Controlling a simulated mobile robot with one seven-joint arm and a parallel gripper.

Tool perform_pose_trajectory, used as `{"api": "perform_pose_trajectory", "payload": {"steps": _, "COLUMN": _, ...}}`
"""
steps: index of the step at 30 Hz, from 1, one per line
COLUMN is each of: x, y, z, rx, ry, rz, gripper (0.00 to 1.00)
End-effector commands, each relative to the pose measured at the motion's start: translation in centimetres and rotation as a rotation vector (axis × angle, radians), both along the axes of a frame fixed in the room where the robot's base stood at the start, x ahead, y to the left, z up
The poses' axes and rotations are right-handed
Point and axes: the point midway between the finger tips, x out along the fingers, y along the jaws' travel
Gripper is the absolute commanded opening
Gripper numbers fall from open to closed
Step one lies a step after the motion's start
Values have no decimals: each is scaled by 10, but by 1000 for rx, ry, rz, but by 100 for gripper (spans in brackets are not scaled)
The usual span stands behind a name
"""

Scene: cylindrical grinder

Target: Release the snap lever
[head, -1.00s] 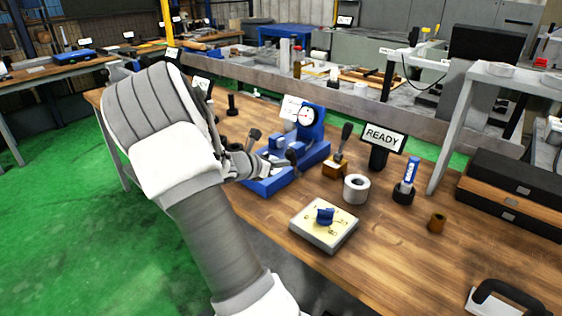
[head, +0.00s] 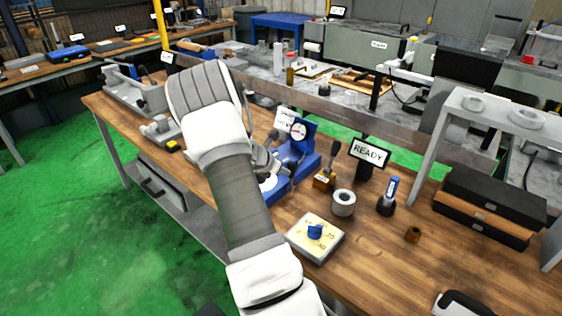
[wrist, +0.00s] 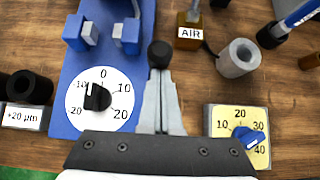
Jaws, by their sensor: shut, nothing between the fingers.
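A blue gauge fixture (head: 299,158) with a round dial stands on the wooden bench. In the wrist view, its blue base (wrist: 140,75) carries two jaw blocks and a white scale with a black knob (wrist: 97,98). A black ball knob (wrist: 160,54), which looks like the snap lever's end, is at the base's right edge. My gripper (wrist: 162,78) is shut and empty, its grey fingertips just short of this knob in the picture. I cannot tell whether they touch it. The lever's shaft is hidden. In the head view, my arm hides much of the gripper and fixture.
A cream box with a blue selector (wrist: 248,137) is right of my fingers. An AIR lever block (wrist: 190,30) and a grey ring (wrist: 238,58) stand farther right. A black post (wrist: 25,88) is at left. The READY sign (head: 369,152) stands behind.

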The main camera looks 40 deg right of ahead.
Motion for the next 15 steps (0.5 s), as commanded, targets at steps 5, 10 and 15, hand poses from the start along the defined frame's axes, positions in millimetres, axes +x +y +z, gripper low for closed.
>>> {"api": "perform_pose_trajectory", "payload": {"steps": 5, "x": -1, "y": -12, "z": 10, "rx": 82, "ry": 5, "rz": -5, "gripper": 0}}
{"api": "perform_pose_trajectory", "payload": {"steps": 10, "x": 1, "y": -19, "z": 9, "rx": 85, "ry": 9, "rz": -1, "gripper": 0}}
{"api": "perform_pose_trajectory", "payload": {"steps": 15, "x": 2, "y": -29, "z": 9, "rx": 84, "ry": 8, "rz": -1, "gripper": 0}}
